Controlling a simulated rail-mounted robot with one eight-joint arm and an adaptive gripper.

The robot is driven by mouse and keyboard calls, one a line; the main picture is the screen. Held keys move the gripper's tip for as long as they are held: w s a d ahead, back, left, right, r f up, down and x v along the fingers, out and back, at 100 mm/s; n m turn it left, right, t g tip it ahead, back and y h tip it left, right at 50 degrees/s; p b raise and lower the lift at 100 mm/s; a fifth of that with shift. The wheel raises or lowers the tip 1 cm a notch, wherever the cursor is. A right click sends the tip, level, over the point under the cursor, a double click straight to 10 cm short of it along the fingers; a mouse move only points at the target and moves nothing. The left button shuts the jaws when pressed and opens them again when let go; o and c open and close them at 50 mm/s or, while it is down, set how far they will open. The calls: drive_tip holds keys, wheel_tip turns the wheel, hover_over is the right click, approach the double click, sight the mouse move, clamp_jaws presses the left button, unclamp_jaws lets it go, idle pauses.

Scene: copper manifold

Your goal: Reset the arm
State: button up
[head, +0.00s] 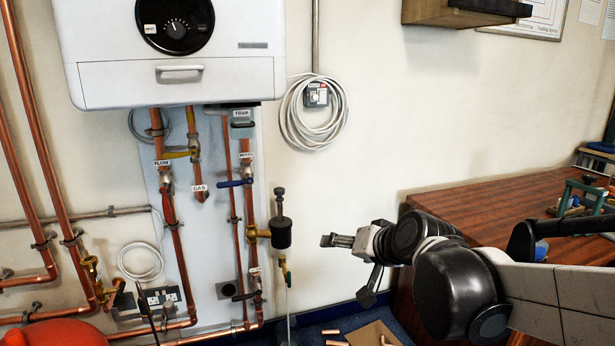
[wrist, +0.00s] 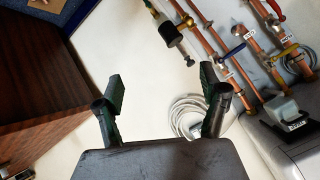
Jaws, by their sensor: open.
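My gripper (head: 350,262) is in the middle right of the head view, at the end of my arm, which comes in from the right. It points left, to the right of the copper pipework and apart from it. The copper manifold (head: 236,220) stands on a white board under the boiler, with a blue-handled valve (head: 236,183) and a dark cylinder fitting (head: 280,232). The pipes also show at the upper right of the wrist view (wrist: 205,45).
A white boiler (head: 180,60) hangs above the pipes. A coiled white cable (head: 312,115) hangs on the wall. A wooden bench (head: 480,205) with a green clamp stands at right. Bare wall lies above my gripper.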

drive_tip(key=s+d+f+n+g+h, duration=0.1)
drive_tip(key=s+d+f+g+h, duration=0.15)
drive_tip(key=s+d, duration=0.6)
drive_tip(key=s+d+f+n+g+h, duration=0.1)
drive_tip(key=s+d+f+h, duration=0.15)
drive_tip(key=s, duration=1.15)
wheel_tip(320, 180, up, 18)
drive_tip(key=p, duration=1.8)
drive_tip(key=shift+t+y, duration=0.3)
drive_tip(key=shift+t, duration=0.05)
